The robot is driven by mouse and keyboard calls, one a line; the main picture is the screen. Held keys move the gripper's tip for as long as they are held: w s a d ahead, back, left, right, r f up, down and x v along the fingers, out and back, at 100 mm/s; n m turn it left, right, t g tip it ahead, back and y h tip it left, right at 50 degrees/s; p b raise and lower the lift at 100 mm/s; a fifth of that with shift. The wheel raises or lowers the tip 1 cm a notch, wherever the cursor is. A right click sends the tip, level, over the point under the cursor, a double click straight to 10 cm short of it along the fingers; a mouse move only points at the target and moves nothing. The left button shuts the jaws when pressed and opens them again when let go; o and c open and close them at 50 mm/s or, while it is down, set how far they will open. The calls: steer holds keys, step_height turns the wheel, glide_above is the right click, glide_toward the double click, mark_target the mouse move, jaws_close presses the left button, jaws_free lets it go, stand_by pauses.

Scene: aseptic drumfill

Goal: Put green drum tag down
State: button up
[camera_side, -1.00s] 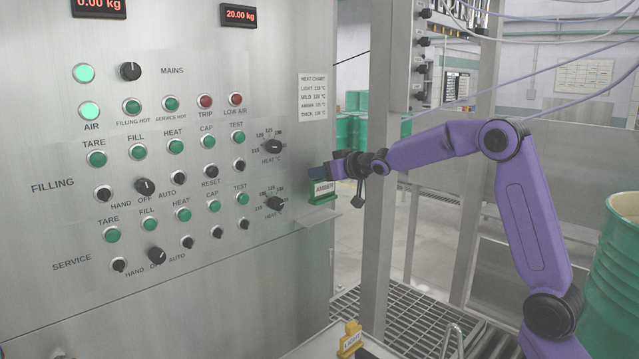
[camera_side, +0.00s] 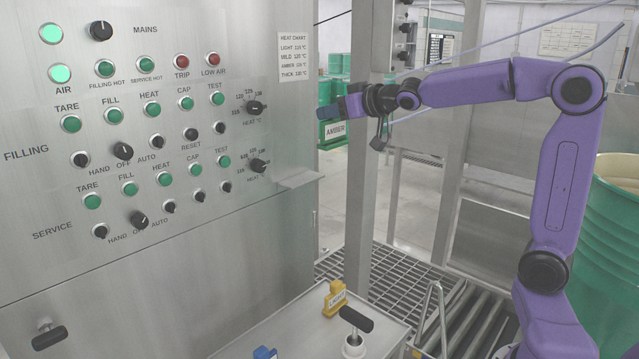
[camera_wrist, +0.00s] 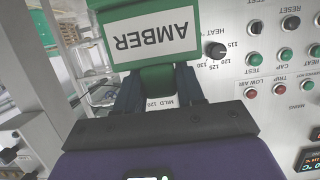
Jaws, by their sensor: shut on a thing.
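The green drum tag (camera_side: 334,133), with a white label reading AMBER, is held in my gripper (camera_side: 333,112). It hangs upright in the air to the right of the control panel's edge, above and right of the small metal ledge (camera_side: 300,179). In the wrist view the tag (camera_wrist: 152,36) shows upside down. My gripper (camera_wrist: 157,82) is shut on its green grip there, with a dark finger on each side. The tag touches no surface that I can see.
A grey bench top (camera_side: 300,325) below carries a yellow tag (camera_side: 336,296), a blue tag (camera_side: 264,352) and a black-handled lever (camera_side: 356,320). The control panel (camera_side: 150,230) stands at left, a metal post (camera_side: 358,200) near my gripper, a green drum (camera_side: 615,240) at right.

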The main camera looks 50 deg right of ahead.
steer(key=w+a+f, duration=0.3)
steer(key=a+f, duration=0.6)
steer(key=f, duration=0.3)
steer(key=w+a+f, duration=0.2)
steer(key=a+f, duration=0.6)
steer(key=f, duration=0.3)
steer(key=shift+s+d+f+m+g+h, duration=0.2)
steer(key=shift+s+d+f+m+h, duration=1)
steer(key=shift+f, duration=3)
steer(key=shift+s+a+f+m+g+h, duration=0.3)
steer(key=shift+s+f+h, duration=0.45)
steer(key=shift+s+f, duration=2.45)
steer(key=shift+s+d+f+m+g+h, duration=0.1)
steer(key=shift+s+d+f+m+h, duration=0.65)
steer(key=shift+f, duration=4.5)
steer(key=shift+w+a, duration=0.2)
steer(key=o, duration=0.7)
steer(key=shift+f, duration=0.1)
steer(key=o, duration=0.4)
steer(key=shift+c, duration=0.2)
